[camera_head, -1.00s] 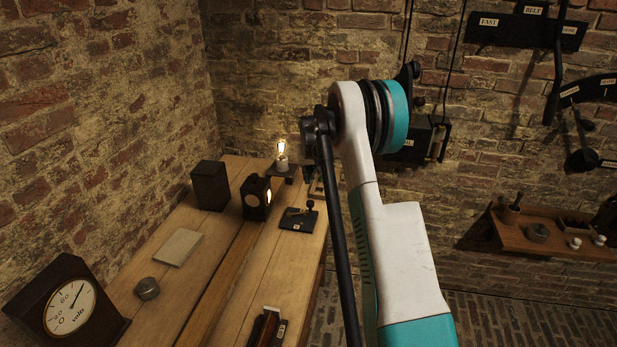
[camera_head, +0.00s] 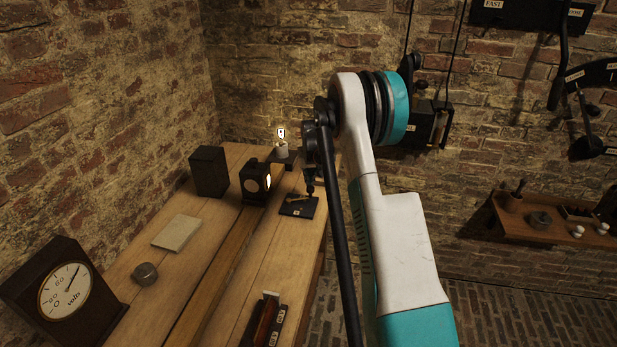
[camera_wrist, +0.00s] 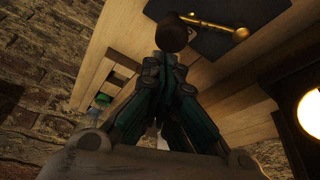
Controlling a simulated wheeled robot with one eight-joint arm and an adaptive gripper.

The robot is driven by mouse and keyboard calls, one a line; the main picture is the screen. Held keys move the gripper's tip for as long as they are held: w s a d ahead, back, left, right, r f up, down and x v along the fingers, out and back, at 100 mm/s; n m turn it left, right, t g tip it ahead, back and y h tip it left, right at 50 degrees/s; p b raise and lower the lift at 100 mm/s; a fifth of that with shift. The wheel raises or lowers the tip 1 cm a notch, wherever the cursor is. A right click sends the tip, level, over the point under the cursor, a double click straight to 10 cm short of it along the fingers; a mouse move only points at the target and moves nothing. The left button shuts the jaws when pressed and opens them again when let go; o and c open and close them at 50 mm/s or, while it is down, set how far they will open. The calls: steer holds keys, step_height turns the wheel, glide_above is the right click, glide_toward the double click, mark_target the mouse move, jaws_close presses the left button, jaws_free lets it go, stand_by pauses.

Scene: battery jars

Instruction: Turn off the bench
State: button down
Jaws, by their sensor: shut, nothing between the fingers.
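A dark switch plate (camera_head: 298,209) lies on the wooden bench (camera_head: 225,260). It carries a brass lever, which shows in the wrist view (camera_wrist: 215,24) with a dark round knob (camera_wrist: 172,34) at its near end. My gripper (camera_head: 310,190) is shut and empty, pointing down over the plate. In the wrist view its closed fingertips (camera_wrist: 172,54) are at the knob; I cannot tell whether they touch it. A small bulb (camera_head: 281,134) at the bench's far end shows a small white glow. A dark lamp box (camera_head: 256,184) has a lit face.
A volt meter (camera_head: 62,298), a round metal weight (camera_head: 145,274), a pale slab (camera_head: 177,232), a dark block (camera_head: 209,171) and a dark labelled tray (camera_head: 264,324) stand on the bench. A wall shelf (camera_head: 545,234) is at the right. My arm hides part of the bench's right edge.

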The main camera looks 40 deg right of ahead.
mark_target(313, 189)
steer(key=shift+s+m, duration=0.4)
steer(key=shift+m, duration=0.2)
steer(key=shift+s+a+m+h, duration=0.1)
steer(key=shift+s+m+h, duration=0.3)
steer(key=shift+s+m, duration=0.15)
steer(key=s+m, duration=0.1)
steer(key=s+a+m+g, duration=0.1)
steer(key=m, duration=0.1)
steer(key=shift+s+m+h, duration=0.2)
steer(key=shift+m+h, duration=0.05)
steer(key=shift+h, duration=0.15)
steer(key=s+a+m, duration=0.1)
steer(key=s+m+g, duration=0.1)
steer(key=m, duration=0.1)
steer(key=shift+s+a+h, duration=0.1)
steer(key=shift+a+h, duration=0.2)
steer(key=shift+a, duration=0.05)
steer(key=shift+s+a, duration=0.3)
steer(key=shift+a, duration=0.05)
steer(key=d, duration=0.2)
steer(key=w+d, duration=0.1)
steer(key=d, duration=0.1)
steer(key=shift+r+b, duration=0.3)
steer(key=shift+r, duration=0.05)
steer(key=w+p+v, duration=0.1)
steer(key=p+v, duration=0.2)
steer(key=v, duration=0.6)
steer(key=shift+s+a+r, duration=0.2)
steer(key=shift+s+a, duration=0.05)
steer(key=shift+s, duration=0.05)
